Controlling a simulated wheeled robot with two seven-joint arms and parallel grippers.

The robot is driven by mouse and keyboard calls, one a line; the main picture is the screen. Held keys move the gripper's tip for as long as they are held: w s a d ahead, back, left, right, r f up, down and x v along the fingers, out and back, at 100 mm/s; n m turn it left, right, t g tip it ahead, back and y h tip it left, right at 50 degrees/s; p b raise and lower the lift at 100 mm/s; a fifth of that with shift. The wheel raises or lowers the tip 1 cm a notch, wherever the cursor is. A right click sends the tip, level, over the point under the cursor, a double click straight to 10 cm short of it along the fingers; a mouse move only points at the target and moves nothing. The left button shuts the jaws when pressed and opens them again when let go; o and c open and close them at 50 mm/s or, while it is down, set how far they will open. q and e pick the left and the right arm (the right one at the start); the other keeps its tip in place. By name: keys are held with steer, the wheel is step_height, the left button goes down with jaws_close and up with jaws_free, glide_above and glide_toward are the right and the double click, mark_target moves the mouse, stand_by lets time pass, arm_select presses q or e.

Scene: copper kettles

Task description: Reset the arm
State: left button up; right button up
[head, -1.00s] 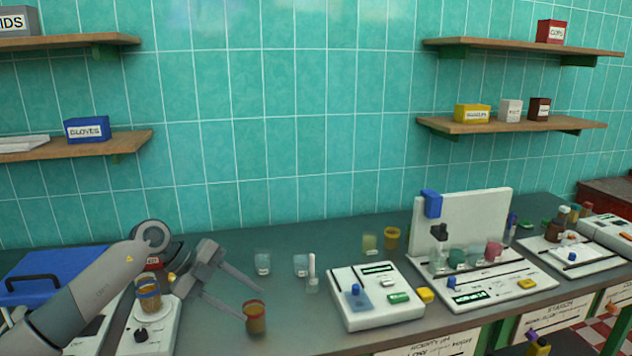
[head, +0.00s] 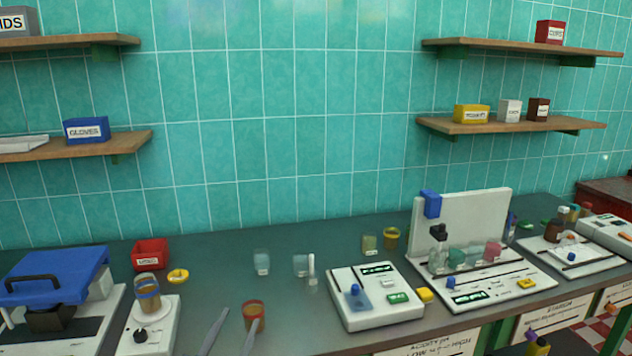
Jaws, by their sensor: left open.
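My left gripper (head: 241,316) shows only as two grey fingers rising from the bottom edge of the head view. The fingers are apart, with nothing seen held between them. An amber cup (head: 254,311) stands upright on the counter at the right fingertip, which overlaps its lower part in the picture. I cannot tell whether they touch. The rest of the left arm is out of the picture, and my right gripper is not in view.
A white device bearing an amber cup (head: 148,293) and a blue-lidded machine (head: 55,277) stand left. A red box (head: 150,253) is behind. Clear cups (head: 262,262) and a white instrument (head: 376,297) stand right.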

arm_select(q)
steer(key=s+a+f+n+g+y, duration=0.3)
steer(key=s+a+f+g, duration=0.1)
steer(key=s+f, duration=0.5)
steer(key=s+a+f+n+g+y, duration=0.25)
steer(key=s+f+g, duration=0.35)
steer(key=f, duration=0.5)
steer(key=s+f+m+g+h, duration=0.1)
steer(key=s+f+g, duration=0.25)
steer(key=s, duration=0.85)
steer(key=s+f+g, duration=0.3)
steer(key=s+f, duration=0.1)
steer(key=s, duration=0.7)
step_height(320, 180, down, 24)
steer(key=s+p, duration=0.1)
steer(key=p, duration=0.3)
steer(key=s+a+f+g+p, duration=0.2)
steer(key=s+a+f+p, duration=0.1)
steer(key=s+f, duration=1)
steer(key=s, duration=0.5)
steer(key=shift+f+m+p, duration=0.35)
steer(key=shift+f+p, duration=0.05)
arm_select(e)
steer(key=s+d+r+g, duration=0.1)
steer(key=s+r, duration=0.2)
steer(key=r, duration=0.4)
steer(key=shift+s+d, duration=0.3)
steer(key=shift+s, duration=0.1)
